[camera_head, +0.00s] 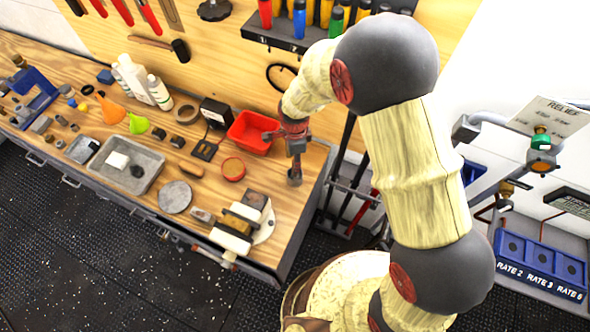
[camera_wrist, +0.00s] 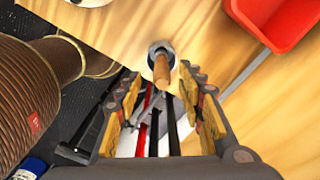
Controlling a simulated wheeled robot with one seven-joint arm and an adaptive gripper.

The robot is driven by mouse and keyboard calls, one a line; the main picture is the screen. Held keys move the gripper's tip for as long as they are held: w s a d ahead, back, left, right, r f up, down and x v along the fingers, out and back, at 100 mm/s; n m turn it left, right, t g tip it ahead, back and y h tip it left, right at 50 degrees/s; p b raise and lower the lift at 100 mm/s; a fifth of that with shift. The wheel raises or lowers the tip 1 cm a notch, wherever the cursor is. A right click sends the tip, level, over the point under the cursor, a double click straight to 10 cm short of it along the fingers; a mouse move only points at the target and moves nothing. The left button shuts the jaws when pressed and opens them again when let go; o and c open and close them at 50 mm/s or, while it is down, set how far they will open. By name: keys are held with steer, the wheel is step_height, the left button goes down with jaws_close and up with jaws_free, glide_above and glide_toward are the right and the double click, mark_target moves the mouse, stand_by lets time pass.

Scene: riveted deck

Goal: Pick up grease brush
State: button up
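A short wooden handle (camera_wrist: 161,70), which appears to be the grease brush, points up toward my wrist camera. Its lower end is in or on a round grey metal cup (camera_wrist: 157,46), and bristles are not visible. In the head view the cup (camera_head: 294,178) is at the right end of the wooden workbench (camera_head: 323,158). My gripper (camera_head: 296,147) is just above it, pointing down. In the wrist view my gripper (camera_wrist: 160,79) is open, with the handle between its spread fingers and clear of both.
A red bin (camera_head: 253,132) stands close behind and left of my gripper; it also shows in the wrist view (camera_wrist: 277,22). A cream block (camera_head: 231,240) and round plate lie nearer the front. Dark and red rods (camera_head: 346,150) stand beyond the bench's right edge.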

steer(key=shift+w+f, duration=0.15)
steer(key=shift+f, duration=3.05)
steer(key=shift+c, duration=0.8)
steer(key=c, duration=0.7)
jaws_close()
